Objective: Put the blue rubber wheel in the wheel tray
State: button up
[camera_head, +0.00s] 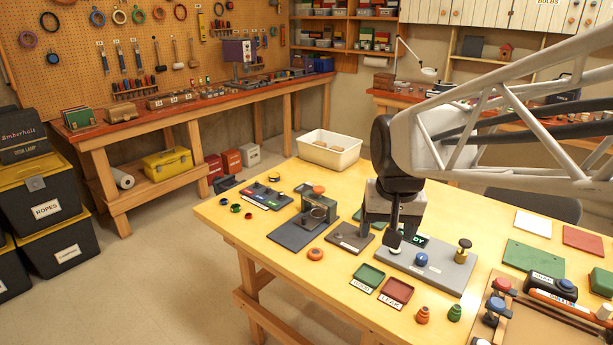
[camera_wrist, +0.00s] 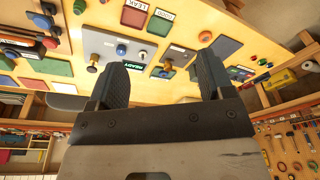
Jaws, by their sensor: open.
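A small blue ring-like piece (camera_head: 224,201), which looks like the blue rubber wheel, lies at the yellow table's left edge beside a green piece (camera_head: 235,208) and a red piece (camera_head: 248,215). I cannot tell for certain which thing is the wheel tray; no label for it is readable. A white bin (camera_head: 345,160) with brown items inside stands at the table's far edge. My gripper (camera_head: 394,240) is open and empty, over the grey panel, well right of the small pieces. Its spread fingers show in the wrist view (camera_wrist: 160,75).
The grey panel (camera_head: 440,268) carries a blue round knob (camera_head: 421,259) and a brass post (camera_head: 463,250). A green GOOD tray (camera_head: 368,277) and red LEAK tray (camera_head: 397,291) lie in front.

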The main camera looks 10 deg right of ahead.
jog(key=s+a+f+n, duration=0.1)
jog(key=s+f, duration=0.1)
jog(key=s, duration=0.4)
jog(key=s+f+n, duration=0.1)
jog(key=s, duration=0.6)
jog(key=shift+s+a+f+t, duration=0.3)
jog(key=shift+a+f, duration=0.05)
dwell(0.5)
